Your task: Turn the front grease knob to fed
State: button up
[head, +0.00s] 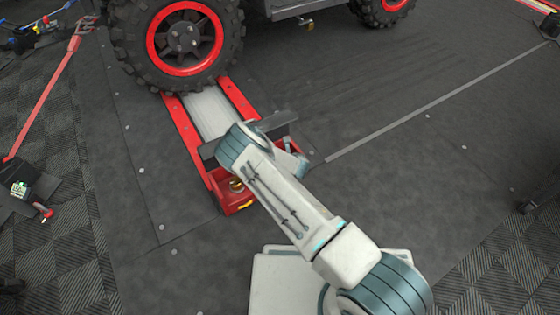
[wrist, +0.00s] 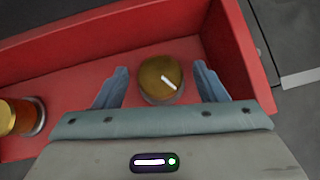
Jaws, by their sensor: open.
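The brass grease knob (wrist: 160,78) is in the middle of the wrist view, on the red floor of the roller unit. It has a white line on top, slanting toward the lower right. My gripper (wrist: 161,88) is open, with one blue-grey finger on each side of the knob and a gap at each side. I cannot tell whether the fingertips reach down level with it. In the head view my arm covers the gripper and part of the red roller unit (head: 232,202). A brass round part (head: 237,184) shows there beside my arm.
A second brass part (wrist: 20,117) sits at the left of the wrist view. The red wall (wrist: 120,40) of the unit runs behind and right of the knob. A large tyre with a red rim (head: 185,40) stands at the unit's far end. Dark mat (head: 420,180) lies clear at right.

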jog(key=shift+w+a+f, duration=0.25)
jog(key=shift+w+f, duration=0.2)
jog(key=shift+w, duration=0.05)
jog(key=c, duration=1)
